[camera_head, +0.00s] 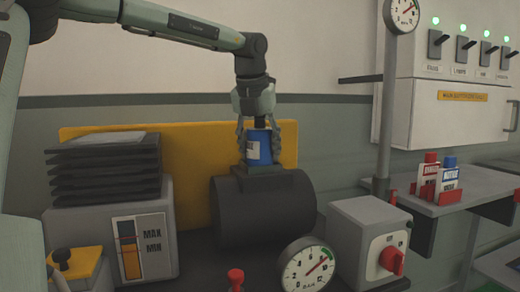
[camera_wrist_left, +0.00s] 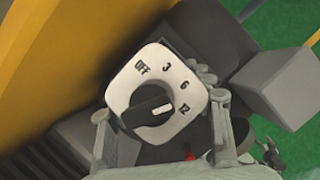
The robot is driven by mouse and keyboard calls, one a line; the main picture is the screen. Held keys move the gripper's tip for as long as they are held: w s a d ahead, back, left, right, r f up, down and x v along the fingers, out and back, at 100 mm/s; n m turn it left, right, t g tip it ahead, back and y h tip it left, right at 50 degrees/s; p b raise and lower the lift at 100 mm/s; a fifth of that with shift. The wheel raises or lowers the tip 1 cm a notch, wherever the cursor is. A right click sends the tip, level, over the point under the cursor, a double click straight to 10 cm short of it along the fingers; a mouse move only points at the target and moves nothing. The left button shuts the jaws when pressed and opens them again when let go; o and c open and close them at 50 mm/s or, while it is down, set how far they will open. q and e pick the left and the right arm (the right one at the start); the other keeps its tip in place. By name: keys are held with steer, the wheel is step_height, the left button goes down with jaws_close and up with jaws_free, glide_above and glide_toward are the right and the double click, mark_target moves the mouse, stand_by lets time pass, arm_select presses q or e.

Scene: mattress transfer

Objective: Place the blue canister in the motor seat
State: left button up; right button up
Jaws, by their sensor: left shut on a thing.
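The blue canister (camera_head: 257,149) with a pale label stands upright between the fingers of my left gripper (camera_head: 258,138), which is shut on it. The canister is right over the raised dark seat (camera_head: 258,171) on top of the dark motor cylinder (camera_head: 265,208). I cannot tell whether its bottom touches the seat. In the left wrist view, a white dial face (camera_wrist_left: 174,82) marked OFF, 3, 6 and 12, with a black knob, shows between the fingers of my left gripper (camera_wrist_left: 165,130). My right gripper is not in view.
A grey box with MAX and MIN marks (camera_head: 92,222) stands left of the motor. A gauge (camera_head: 306,266) and a grey box with a red knob (camera_head: 362,240) stand in front and right. Red and blue bottles (camera_head: 450,172) stand on the right shelf. A yellow panel (camera_head: 190,165) is behind.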

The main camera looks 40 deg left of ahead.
arm_select(q)
steer(key=o, duration=1.4)
steer(key=shift+o, duration=0.2)
steer(key=v, duration=1.2)
steer(key=shift+s+d, duration=0.1)
